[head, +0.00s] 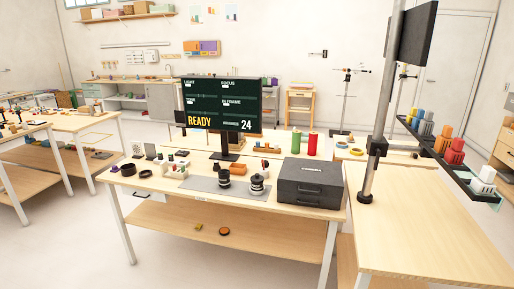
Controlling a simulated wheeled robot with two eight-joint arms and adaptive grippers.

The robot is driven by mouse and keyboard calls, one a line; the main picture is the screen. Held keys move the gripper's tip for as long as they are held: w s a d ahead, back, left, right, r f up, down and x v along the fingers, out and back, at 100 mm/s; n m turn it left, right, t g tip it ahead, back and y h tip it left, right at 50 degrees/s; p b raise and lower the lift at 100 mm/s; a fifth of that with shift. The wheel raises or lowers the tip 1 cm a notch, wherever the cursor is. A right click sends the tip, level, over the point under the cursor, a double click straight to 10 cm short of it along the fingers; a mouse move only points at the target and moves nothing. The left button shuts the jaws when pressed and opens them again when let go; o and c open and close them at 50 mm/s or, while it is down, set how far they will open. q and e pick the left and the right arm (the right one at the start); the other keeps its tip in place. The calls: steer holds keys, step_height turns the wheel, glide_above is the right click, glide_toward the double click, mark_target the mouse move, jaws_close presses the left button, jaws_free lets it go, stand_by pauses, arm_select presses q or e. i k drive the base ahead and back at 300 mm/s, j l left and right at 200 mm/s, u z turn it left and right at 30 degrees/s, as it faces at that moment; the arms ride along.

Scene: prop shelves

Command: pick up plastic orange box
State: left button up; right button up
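An orange box-like block (443,142) stands on the dark sloping rack (455,165) at the right, between yellow and red ones; it is small here, and I cannot tell its material. Neither of my grippers shows in the head view.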

mark_target(236, 169)
steer(key=i+j, duration=0.1)
steer(key=i, duration=0.35)
steer(key=i+j+u, duration=0.1)
steer(key=i, duration=0.4)
steer(key=i+j+z, duration=0.2)
steer(key=i+z, duration=0.2)
steer(key=i+j+z, duration=0.9)
steer(key=i+j, duration=0.2)
steer(key=j, duration=0.25)
steer(key=i+j+z, duration=0.15)
steer(key=j, duration=0.1)
